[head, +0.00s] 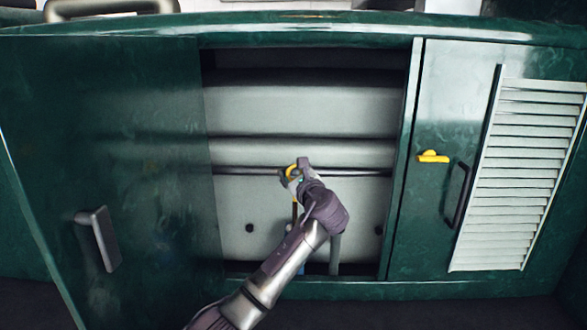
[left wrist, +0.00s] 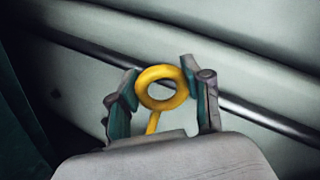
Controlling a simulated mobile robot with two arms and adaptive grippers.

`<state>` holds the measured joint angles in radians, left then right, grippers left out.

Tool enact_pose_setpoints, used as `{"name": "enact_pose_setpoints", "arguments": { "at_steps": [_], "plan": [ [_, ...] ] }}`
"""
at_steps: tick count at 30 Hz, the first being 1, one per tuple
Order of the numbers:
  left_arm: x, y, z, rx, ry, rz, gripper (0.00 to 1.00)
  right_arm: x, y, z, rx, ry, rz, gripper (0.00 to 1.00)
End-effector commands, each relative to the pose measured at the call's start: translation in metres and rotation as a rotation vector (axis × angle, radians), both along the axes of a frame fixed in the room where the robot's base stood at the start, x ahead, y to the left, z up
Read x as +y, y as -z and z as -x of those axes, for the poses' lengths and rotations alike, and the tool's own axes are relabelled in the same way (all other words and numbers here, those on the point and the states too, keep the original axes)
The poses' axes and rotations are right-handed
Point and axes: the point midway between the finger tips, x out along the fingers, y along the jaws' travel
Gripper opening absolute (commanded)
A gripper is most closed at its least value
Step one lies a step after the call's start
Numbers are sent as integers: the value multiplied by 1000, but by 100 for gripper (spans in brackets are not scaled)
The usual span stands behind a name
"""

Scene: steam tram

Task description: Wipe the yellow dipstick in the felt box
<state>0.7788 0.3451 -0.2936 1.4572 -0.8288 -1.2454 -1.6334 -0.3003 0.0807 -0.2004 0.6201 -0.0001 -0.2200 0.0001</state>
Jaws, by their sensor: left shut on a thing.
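The yellow dipstick (head: 291,170) shows as a yellow ring handle in the open compartment, in front of the grey casing. My left gripper (head: 298,172) is shut on this ring. In the left wrist view, the yellow ring (left wrist: 162,102) sits between the two fingers of the left gripper (left wrist: 160,80), with a short yellow stem running down behind the gripper body. In the head view a thin, dark rod shows below the ring, partly hidden by my arm; I cannot tell how far down it reaches. The felt box is not in view. My right gripper is not in view.
The green cabinet's left door (head: 105,160) has a grey handle (head: 99,238). The right door has a yellow latch (head: 433,157), a dark handle (head: 459,195) and louvres (head: 525,170). A dark horizontal rail (head: 350,172) crosses the casing. The opening's edges bound the arm.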

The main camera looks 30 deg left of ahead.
Motion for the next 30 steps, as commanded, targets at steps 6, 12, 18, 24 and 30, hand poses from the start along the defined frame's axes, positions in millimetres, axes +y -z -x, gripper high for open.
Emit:
{"name": "enact_pose_setpoints", "arguments": {
  "at_steps": [6,12,18,24,30],
  "plan": [
    [0,14,0,0,0,-1,0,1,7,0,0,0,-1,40],
    [0,26,0,0,-1,-2,0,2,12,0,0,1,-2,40],
    [0,39,0,0,0,-1,0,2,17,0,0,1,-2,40],
    [0,50,0,-1,0,-1,0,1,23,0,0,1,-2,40],
    [0,62,0,-1,0,-1,0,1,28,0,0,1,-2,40]
  ]
}}
